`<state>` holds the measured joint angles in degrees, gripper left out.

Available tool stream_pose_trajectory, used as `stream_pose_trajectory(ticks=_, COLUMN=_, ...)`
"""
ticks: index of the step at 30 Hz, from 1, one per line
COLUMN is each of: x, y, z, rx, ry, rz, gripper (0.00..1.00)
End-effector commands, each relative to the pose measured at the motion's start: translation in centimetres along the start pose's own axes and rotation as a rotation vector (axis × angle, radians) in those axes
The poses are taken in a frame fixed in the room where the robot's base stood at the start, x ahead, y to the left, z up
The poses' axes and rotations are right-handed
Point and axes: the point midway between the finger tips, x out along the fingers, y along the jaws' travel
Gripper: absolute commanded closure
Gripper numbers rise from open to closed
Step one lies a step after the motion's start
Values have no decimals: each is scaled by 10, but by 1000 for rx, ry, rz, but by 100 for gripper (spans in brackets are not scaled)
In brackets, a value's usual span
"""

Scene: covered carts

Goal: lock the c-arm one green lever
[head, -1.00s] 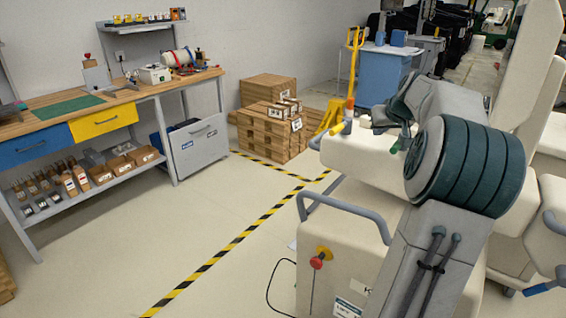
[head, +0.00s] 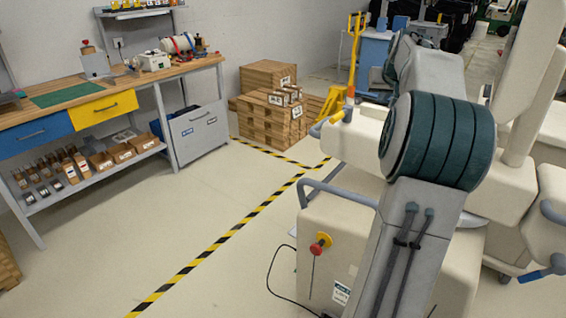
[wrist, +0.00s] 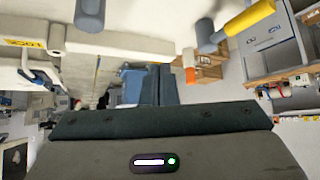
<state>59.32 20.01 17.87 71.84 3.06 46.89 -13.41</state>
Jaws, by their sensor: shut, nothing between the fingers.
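A white covered cart (head: 325,225) with a grey rail handle stands right in front of me, partly behind my arm. I cannot tell whether it is the C-arm one. No green lever can be made out now; my arm covers part of the cart's top.
A red knob on a yellow base (head: 320,243) is on the cart's front. Other white covered equipment with a blue lever (head: 540,272) stands at right. A workbench (head: 150,78) is left, stacked cartons (head: 268,118) behind. The taped floor at left is clear.

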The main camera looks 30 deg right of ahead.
Motion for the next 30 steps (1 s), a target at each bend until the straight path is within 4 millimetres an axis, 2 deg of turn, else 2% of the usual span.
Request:
stream_pose_trajectory(ticks=4, x=-32, y=0, z=0, rx=1, ry=3, rz=3, gripper=100)
stream_pose_trajectory(ticks=9, x=-34, y=-35, z=12, rx=-32, ry=-31, rz=-22, gripper=100)
stream_pose_trajectory(ticks=17, x=-42, y=-81, z=34, rx=-75, ry=-76, rz=-48, gripper=100)
stream_pose_trajectory(ticks=30, x=-64, y=-150, z=84, rx=-150, ry=-152, rz=-90, gripper=100)
